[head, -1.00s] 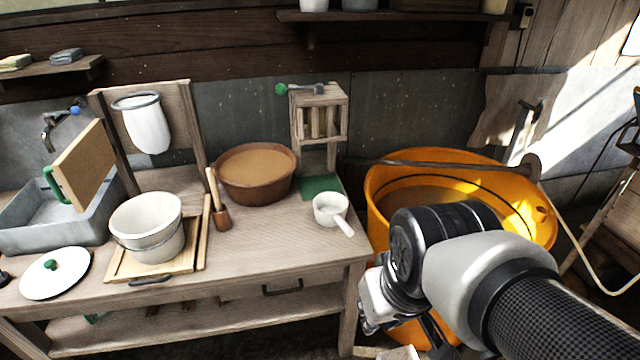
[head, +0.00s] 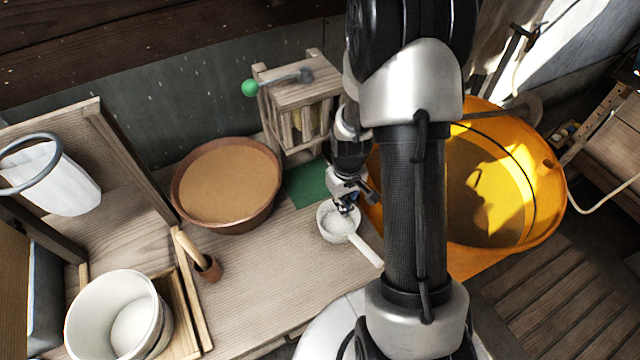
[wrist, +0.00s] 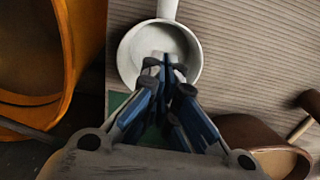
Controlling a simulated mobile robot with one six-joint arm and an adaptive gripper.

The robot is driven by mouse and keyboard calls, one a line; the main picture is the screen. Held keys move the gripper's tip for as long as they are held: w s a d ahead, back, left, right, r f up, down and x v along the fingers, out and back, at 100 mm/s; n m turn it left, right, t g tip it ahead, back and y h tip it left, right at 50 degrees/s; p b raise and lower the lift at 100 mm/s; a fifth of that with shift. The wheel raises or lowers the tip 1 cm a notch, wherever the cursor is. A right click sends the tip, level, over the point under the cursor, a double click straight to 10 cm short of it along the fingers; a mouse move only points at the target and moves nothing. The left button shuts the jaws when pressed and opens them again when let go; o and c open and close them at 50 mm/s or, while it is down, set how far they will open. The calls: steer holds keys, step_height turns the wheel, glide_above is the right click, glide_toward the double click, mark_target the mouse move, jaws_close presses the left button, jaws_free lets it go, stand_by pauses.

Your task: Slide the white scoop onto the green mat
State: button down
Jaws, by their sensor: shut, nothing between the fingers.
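The white scoop (head: 335,230) rests on the wooden table, its handle pointing to the front right in the head view. The green mat (head: 307,186) lies just behind the bowl; I cannot tell whether the rim overlaps its edge. My gripper (head: 346,209) points down at the bowl, with its fingers shut and nothing between them. In the wrist view the fingertips (wrist: 165,64) appear over or inside the bowl of the scoop (wrist: 128,52); contact is unclear. The mat (wrist: 118,101) is partly hidden behind my fingers there.
A brown bowl (head: 190,216) stands left of the mat, and a wooden rack (head: 299,96) with a green-knobbed handle stands behind it. The orange tub (head: 476,262) is close on the right.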

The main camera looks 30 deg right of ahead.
mark_target(337, 222)
steer(key=f+b, duration=0.1)
steer(key=f, duration=0.2)
steer(key=f+b, duration=0.1)
steer(key=f, duration=0.3)
steer(key=f+b, duration=0.1)
steer(key=f, duration=0.2)
steer(key=shift+s+f, duration=0.3)
steer(key=shift+s, duration=0.05)
steer(key=w, duration=0.3)
steer(key=shift+r, duration=0.25)
steer(key=shift+w+r, duration=0.1)
steer(key=shift+w, duration=0.55)
steer(key=shift+b, duration=0.3)
